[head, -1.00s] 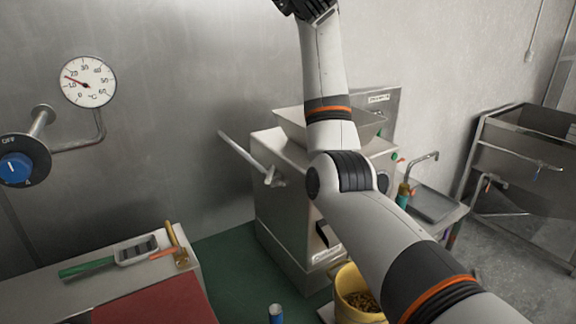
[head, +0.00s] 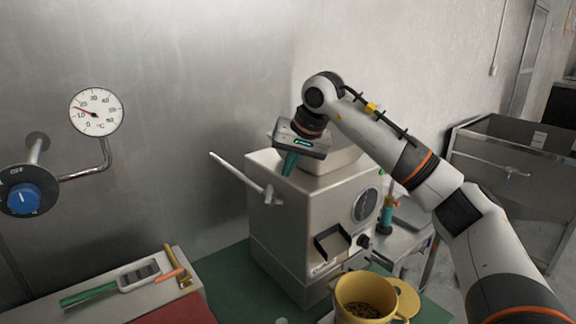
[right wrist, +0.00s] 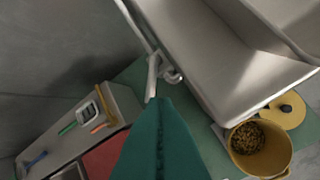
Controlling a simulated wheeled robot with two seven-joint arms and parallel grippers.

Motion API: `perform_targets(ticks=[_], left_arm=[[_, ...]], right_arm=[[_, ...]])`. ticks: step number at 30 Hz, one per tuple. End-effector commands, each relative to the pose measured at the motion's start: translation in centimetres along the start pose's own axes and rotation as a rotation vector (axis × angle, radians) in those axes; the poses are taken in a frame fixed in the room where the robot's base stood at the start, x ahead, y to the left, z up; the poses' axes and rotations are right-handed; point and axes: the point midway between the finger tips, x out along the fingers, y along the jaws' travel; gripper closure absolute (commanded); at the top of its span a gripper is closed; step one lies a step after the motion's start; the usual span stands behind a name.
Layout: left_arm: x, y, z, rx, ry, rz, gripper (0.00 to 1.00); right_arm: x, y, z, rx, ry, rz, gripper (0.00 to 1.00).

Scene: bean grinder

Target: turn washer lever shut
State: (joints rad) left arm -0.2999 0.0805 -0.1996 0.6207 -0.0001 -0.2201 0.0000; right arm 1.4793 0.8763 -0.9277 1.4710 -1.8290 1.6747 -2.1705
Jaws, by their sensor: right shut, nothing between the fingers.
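A grey metal machine (head: 300,225) with a hopper (head: 335,165) on top stands at the middle. A grey lever (head: 236,172) sticks out from its left side, slanting up and to the left. The lever also shows in the right wrist view (right wrist: 140,30), beyond the fingers. My right gripper (head: 289,164) is at the machine's upper left, in front of the hopper, to the right of the lever. Its teal fingers point down and are shut with nothing between them; their tips show close to the lever joint in the right wrist view (right wrist: 160,100). Contact cannot be told. My left gripper is out of view.
A yellow pot (head: 345,288) of beans stands at the machine's front right. A blue knob (head: 24,198) and a dial gauge (head: 96,111) are on the left wall. A side counter (head: 70,303) holds tools. A metal sink (head: 500,185) is at the right.

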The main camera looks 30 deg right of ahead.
Motion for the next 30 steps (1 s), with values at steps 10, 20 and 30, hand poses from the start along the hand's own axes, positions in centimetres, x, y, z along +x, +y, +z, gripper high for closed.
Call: perform_targets(ticks=[10, 20, 30], left_arm=[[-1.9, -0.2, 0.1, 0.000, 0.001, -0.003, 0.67], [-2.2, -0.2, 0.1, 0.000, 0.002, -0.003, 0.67], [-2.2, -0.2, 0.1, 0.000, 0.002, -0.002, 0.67]], right_arm=[[5.8, 0.2, 0.0, 0.002, 0.004, 0.002, 1.00], [7.5, 0.1, 0.0, 0.002, 0.002, 0.003, 1.00], [7.6, 0.6, -0.1, 0.006, 0.001, 0.002, 1.00]])
